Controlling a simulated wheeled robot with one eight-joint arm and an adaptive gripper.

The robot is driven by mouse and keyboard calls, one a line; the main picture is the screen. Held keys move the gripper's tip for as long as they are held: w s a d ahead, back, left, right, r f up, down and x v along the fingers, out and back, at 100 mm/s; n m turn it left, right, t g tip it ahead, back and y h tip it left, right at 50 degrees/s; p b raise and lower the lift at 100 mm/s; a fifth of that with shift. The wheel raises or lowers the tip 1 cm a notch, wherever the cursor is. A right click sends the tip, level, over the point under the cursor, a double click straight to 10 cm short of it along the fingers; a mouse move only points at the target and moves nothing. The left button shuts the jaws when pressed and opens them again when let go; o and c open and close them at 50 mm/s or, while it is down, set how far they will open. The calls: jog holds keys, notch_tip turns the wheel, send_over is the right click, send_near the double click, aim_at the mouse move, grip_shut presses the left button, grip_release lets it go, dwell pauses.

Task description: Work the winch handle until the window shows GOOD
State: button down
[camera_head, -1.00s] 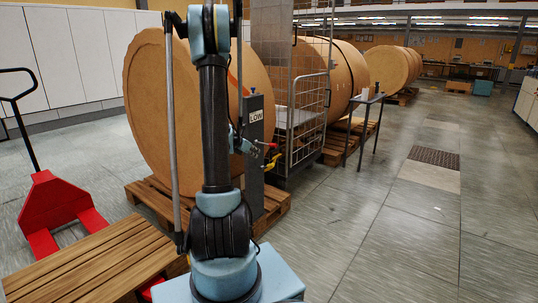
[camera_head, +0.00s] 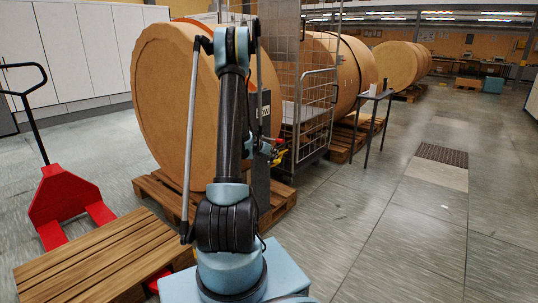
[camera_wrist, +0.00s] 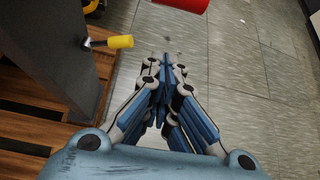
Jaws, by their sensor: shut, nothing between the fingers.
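The dark grey winch post (camera_head: 261,185) stands upright in front of the big brown roll. Its small window (camera_head: 264,111) is partly covered by my arm, and its lettering is not clear now. A red grip (camera_head: 280,154) sticks out on the post's right side; it shows at the top edge of the wrist view (camera_wrist: 182,5). A yellow grip (camera_wrist: 120,41) on a short metal stem projects from the post. I cannot tell which grip is the winch handle. My gripper (camera_wrist: 165,65) is shut and empty, below the red grip and right of the yellow one in the wrist view, apart from both.
A wire cage trolley (camera_head: 318,110) stands close to the right of the post, with a small table (camera_head: 376,97) beyond. Brown rolls (camera_head: 160,100) sit on pallets. A red pallet truck (camera_head: 62,196) and wooden pallet (camera_head: 95,262) are at left. The right floor is clear.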

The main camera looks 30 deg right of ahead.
jog(key=d+r, duration=0.1)
jog(key=w+d+r, duration=0.1)
jog(key=shift+w+d+r, duration=0.1)
jog(key=shift+d+r, duration=0.1)
jog(key=shift+r, duration=0.2)
jog(key=shift+r, duration=0.1)
dwell(0.5)
